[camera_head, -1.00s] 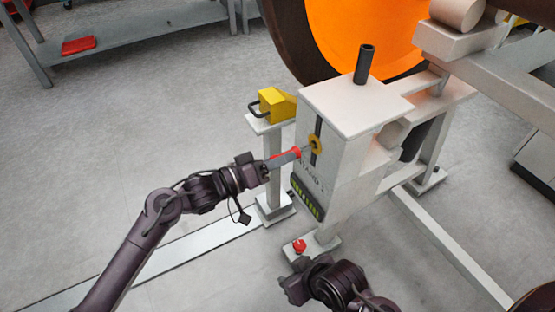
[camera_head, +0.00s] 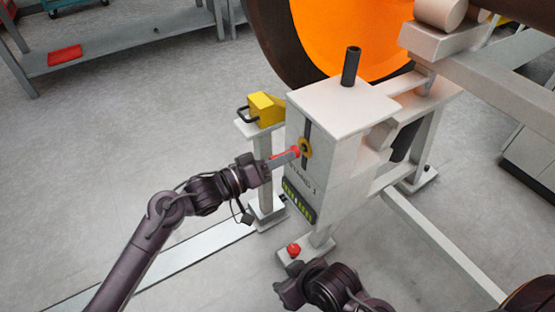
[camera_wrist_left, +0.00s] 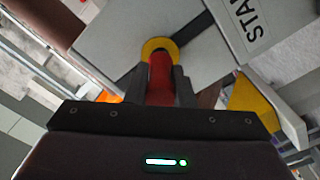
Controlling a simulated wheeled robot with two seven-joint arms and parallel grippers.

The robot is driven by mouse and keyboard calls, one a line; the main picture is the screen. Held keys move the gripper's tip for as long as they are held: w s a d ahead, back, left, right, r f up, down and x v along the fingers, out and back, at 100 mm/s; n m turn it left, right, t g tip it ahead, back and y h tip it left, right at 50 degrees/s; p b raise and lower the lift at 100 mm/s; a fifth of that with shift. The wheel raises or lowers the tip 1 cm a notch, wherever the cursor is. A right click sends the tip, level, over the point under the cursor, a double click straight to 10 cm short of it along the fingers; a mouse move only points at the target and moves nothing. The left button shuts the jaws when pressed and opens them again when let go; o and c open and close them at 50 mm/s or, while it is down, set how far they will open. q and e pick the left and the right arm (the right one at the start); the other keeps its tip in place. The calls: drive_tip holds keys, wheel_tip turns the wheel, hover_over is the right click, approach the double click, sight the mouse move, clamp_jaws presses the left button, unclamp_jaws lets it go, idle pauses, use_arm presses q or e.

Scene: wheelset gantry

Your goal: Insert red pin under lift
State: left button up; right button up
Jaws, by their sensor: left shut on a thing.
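The red pin (camera_wrist_left: 159,76) is held between the fingers of my left gripper (camera_head: 284,159). In the left wrist view the red end meets the yellow ring (camera_wrist_left: 159,47) on the front of the lift stand. In the head view the pin (camera_head: 296,151) also reaches the yellow ring (camera_head: 305,148), which sits over a dark vertical slot. The pin's shaft beyond the ring is hidden. The pale lift stand (camera_head: 340,105) has a black post on top. My right gripper (camera_head: 288,291) is low at the bottom, away from the pin; its jaw opening is unclear.
A yellow block (camera_head: 264,108) with a black handle stands on a post left of the stand. A red knob (camera_head: 293,250) is on the stand's foot. A large orange wheel (camera_head: 350,40) is behind. A grey bench (camera_head: 130,45) is at upper left. Floor at left is clear.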

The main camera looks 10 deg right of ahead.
use_arm(q)
drive_tip(key=shift+x, duration=1.15)
use_arm(e)
drive_tip(key=shift+f, duration=0.25)
use_arm(q)
drive_tip(key=o, duration=1)
drive_tip(key=p+v, duration=0.1)
drive_tip(key=v, duration=0.7)
use_arm(e)
drive_tip(key=d, duration=0.1)
drive_tip(key=s+d+f+g+h, duration=0.1)
drive_tip(key=d, duration=0.1)
drive_tip(key=d+g, duration=0.1)
drive_tip(key=shift+s+d+f+m+h, duration=0.15)
drive_tip(key=shift+s+f+m+h, duration=0.15)
drive_tip(key=shift+m, duration=0.1)
use_arm(q)
drive_tip(key=shift+d+f, duration=0.1)
